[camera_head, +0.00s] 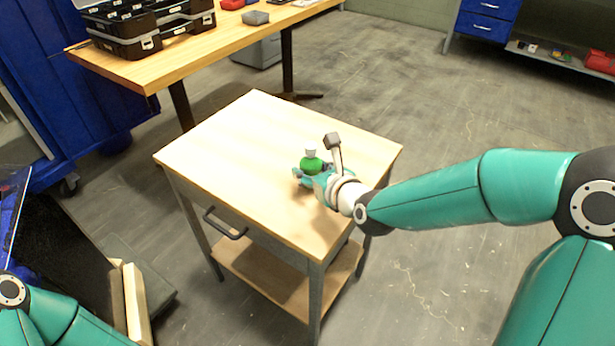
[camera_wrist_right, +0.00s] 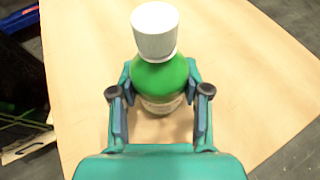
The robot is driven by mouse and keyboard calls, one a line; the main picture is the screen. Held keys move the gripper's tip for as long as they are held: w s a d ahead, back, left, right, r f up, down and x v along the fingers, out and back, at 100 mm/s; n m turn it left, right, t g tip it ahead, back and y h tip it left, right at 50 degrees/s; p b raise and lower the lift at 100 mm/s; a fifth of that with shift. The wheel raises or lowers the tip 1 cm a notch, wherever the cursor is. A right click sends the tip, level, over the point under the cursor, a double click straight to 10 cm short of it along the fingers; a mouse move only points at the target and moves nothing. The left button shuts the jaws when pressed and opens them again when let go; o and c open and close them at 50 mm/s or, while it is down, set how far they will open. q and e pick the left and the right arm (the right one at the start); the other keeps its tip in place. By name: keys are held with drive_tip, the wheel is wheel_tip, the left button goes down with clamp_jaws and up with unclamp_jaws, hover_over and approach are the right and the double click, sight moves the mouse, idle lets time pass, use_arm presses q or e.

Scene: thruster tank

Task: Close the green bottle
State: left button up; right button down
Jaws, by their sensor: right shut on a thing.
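The green bottle (camera_head: 312,165) stands upright on the small wooden-topped table (camera_head: 240,135). Its white cap (camera_head: 310,151) is at the top of the bottle; I cannot tell whether it is seated tight. My right gripper (camera_head: 309,176) is shut around the bottle's body. In the right wrist view, the fingers of my right gripper (camera_wrist_right: 158,90) lie on both sides of the green bottle (camera_wrist_right: 162,80), below its shoulder. The white cap (camera_wrist_right: 154,32) shows large there, and a pale label shows lower on the bottle. My left gripper is out of view; only part of the left arm shows.
The rest of the small tabletop is clear. It has a drawer handle (camera_head: 225,223) and a lower shelf (camera_head: 265,278). A longer workbench (camera_head: 190,65) with black cases (camera_head: 140,32) stands behind. Blue cabinets stand at the left and the far right.

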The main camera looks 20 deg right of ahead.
drive_tip(key=shift+f, duration=0.8)
drive_tip(key=c, duration=0.5)
unclamp_jaws()
drive_tip(key=shift+c, duration=0.2)
drive_tip(key=shift+r, duration=0.1)
drive_tip(key=v, duration=0.9)
drive_tip(key=shift+s, duration=0.3)
drive_tip(key=shift+s+d+r+b, duration=0.15)
drive_tip(key=shift+s+b, duration=0.2)
drive_tip(key=shift+b, duration=0.2)
drive_tip(key=shift+b+v, duration=0.35)
drive_tip(key=shift+v, duration=0.5)
